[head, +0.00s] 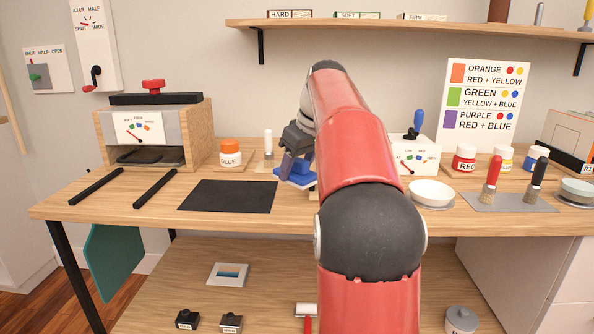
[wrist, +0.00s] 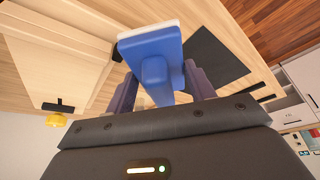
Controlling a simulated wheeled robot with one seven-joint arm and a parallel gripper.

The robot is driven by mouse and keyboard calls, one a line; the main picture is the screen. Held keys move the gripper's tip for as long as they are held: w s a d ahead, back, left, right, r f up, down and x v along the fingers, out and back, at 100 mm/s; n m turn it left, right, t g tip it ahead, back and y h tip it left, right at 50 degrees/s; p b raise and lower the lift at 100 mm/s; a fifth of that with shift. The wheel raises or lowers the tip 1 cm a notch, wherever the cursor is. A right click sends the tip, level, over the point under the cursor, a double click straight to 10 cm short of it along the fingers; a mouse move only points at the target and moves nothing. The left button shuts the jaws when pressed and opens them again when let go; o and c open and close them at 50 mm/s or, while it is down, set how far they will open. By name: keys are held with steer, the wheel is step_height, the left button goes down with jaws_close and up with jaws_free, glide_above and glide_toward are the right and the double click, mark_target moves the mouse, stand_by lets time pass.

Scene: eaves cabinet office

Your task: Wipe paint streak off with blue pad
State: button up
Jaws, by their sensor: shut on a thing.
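The blue pad (head: 293,178) has a flat blue plate with a white edge and a blue handle. My gripper (head: 296,160) is shut on the handle, above the back part of the bench, just left of my arm in the head view. The pad (wrist: 152,45) also shows in the wrist view, its handle between the dark fingers of my gripper (wrist: 158,88). I cannot tell whether the pad touches the bench. I make out no clear paint streak on the bench top (head: 75,212); my arm hides part of it.
A black mat (head: 228,197) lies left of the pad. A white bowl (head: 432,193) and paint jars are right of my arm.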

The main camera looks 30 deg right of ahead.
steer(key=shift+r, duration=1.5)
steer(key=shift+s, duration=0.1)
